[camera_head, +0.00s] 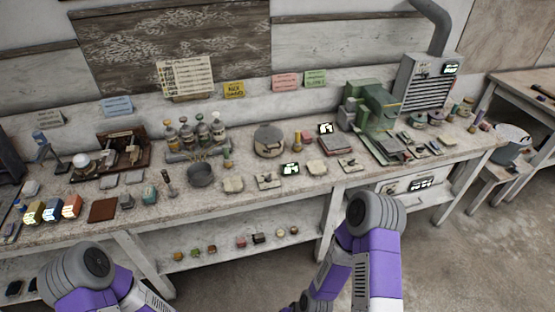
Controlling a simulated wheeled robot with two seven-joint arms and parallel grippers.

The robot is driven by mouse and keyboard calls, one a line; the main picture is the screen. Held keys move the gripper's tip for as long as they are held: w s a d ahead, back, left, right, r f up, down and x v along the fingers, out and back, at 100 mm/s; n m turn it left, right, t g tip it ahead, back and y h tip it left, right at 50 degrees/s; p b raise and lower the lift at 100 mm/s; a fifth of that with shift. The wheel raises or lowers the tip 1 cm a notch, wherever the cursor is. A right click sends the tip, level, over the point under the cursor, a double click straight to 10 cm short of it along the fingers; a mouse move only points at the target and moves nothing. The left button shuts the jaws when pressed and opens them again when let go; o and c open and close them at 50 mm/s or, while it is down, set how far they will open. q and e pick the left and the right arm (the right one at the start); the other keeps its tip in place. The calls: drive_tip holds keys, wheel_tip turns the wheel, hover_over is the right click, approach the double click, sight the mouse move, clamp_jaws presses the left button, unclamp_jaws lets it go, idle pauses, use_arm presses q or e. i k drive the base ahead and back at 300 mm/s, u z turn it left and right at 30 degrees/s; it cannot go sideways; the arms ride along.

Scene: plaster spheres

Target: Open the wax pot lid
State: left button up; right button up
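A round, squat pot (270,148), which looks like the wax pot, stands toward the back middle of the workbench. Its grey-brown lid (268,132) appears to sit flat on top, closed. A smaller dark pot (201,178) stands to its front left with thin sticks in or behind it; I see no lid on it. Purple and grey links of both my arms show at the bottom, in front of the bench. Neither gripper shows in this view, and both arms are away from the pot.
The long workbench (105,208) is crowded. Several bottles (202,132) stand left of the pot, and a green machine (368,105) stands to its right. Small blocks and plates line the front. A lower shelf (215,260) holds small pieces. A bucket (512,143) stands at the right.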

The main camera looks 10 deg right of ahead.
sight(266, 134)
drive_tip(key=k, duration=0.9)
drive_tip(key=u, duration=0.65)
drive_tip(key=i, duration=1.65)
drive_tip(key=z, duration=0.75)
